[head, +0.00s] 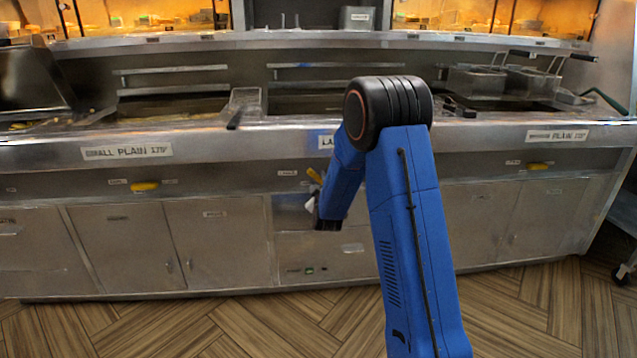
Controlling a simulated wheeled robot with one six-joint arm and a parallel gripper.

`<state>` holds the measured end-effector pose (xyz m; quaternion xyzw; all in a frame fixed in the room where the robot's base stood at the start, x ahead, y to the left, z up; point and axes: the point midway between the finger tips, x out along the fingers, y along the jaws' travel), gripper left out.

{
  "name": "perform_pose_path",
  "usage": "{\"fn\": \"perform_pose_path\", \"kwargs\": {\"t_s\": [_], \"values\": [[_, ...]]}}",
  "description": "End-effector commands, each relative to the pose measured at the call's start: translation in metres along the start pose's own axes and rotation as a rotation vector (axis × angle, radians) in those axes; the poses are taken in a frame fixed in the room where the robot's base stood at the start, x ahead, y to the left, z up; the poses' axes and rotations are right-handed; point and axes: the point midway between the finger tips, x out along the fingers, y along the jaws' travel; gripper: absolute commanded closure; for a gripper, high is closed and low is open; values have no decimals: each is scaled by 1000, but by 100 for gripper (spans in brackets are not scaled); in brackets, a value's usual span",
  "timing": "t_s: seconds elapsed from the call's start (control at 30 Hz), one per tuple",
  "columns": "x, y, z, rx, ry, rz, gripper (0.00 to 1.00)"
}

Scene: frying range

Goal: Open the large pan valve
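A yellow valve handle (315,176) shows at the middle of the range front, below a label that begins "LA" and is mostly hidden by my arm. It looks tilted, and its lower end is close to my arm. My gripper (311,204) is at the end of the blue arm, just below this handle and near the range front. My own arm partly covers it, and it is small in the picture. I cannot tell whether it touches the handle or whether its fingers are open or shut.
Another yellow handle (145,186) lies level at the left, and one more (539,166) lies level at the right. Steel cabinet doors (218,240) fill the lower front. Fry baskets (478,80) stand on top at the right. The wooden floor (250,325) before the range is clear.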

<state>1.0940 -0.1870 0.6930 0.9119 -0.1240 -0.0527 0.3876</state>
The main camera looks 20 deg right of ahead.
Motion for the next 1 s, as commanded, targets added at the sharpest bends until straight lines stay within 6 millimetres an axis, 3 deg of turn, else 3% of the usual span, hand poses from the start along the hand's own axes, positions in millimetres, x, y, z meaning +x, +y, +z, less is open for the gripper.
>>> {"fn": "perform_pose_path", "kwargs": {"t_s": [0.2, 0.33, 0.37, 0.67, 1.0], "values": [[0, 0, 0, 0, 0, 0, 66], [0, 0, 0, 0, 0, 0, 98], [0, 0, 0, 0, 0, 0, 100], [0, 0, 0, 22, 0, 0, 100], [0, -1, 0, 214, 0, -1, 100]]}}
